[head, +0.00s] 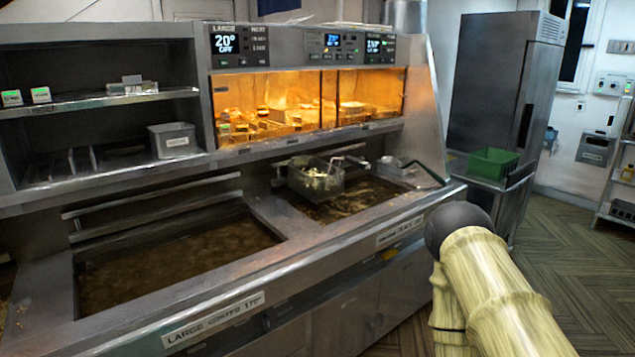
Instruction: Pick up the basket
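The wire basket (316,181) hangs over the right-hand oil vat (352,202) of the frying range, at its back left part. It is metal, with some pale food-like pieces in it. A metal bar or handle runs from its top to the right. I cannot tell whether its bottom touches the oil. My arm shows at the lower right, with a pale bamboo-like link and a dark round joint, in front of the range's right end. No gripper fingers show, so my gripper is out of view.
A wide oil vat (180,262) fills the left. A lit food cabinet (300,104) stands above the vats. A grey container (172,140) sits on the left shelf. A green crate (493,163) stands right of the range, before a steel fridge (503,85). Wooden floor (570,255) is clear at right.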

